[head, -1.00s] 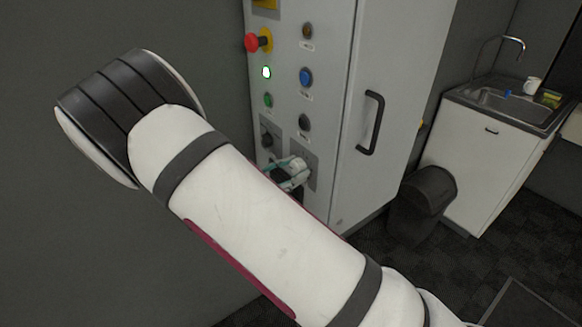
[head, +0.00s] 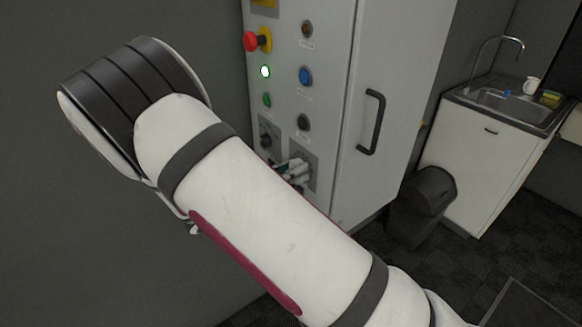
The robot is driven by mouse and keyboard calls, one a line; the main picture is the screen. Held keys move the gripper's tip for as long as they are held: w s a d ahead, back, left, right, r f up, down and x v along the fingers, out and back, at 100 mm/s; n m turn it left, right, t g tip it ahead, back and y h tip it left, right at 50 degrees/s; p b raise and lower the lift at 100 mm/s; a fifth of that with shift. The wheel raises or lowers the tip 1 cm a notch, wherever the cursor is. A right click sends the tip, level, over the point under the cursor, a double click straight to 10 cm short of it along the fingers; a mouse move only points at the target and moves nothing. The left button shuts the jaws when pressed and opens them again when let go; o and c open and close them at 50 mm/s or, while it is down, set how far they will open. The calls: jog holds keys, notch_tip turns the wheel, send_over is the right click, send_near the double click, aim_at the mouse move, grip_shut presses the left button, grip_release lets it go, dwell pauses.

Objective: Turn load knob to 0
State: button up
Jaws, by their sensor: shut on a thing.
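My gripper (head: 291,169) is at the lower right plate (head: 313,172) on the front of the grey cabinet, partly hidden behind my own arm. It is shut on the knob of that plate, and its fingers cover the knob. The knob's pointer and scale cannot be read. A second dark knob (head: 265,138) sits on a plate just to the left, apart from the gripper. The labels are too small to tell.
Above are a red mushroom button (head: 251,41), a lit green-white lamp (head: 265,72), a green button (head: 267,100), a blue button (head: 305,76) and a dark button (head: 303,122). A black door handle (head: 371,122) sticks out to the right. A bin (head: 421,205) stands beside the sink cabinet (head: 482,165).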

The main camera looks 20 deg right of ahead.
jog(key=shift+w+a+r, duration=0.1)
jog(key=shift+w, duration=0.1)
jog(key=o, duration=1.1)
jog(key=shift+o, duration=0.2)
jog(key=shift+s, duration=0.1)
jog(key=v, duration=1.1)
jog(key=shift+a, duration=0.3)
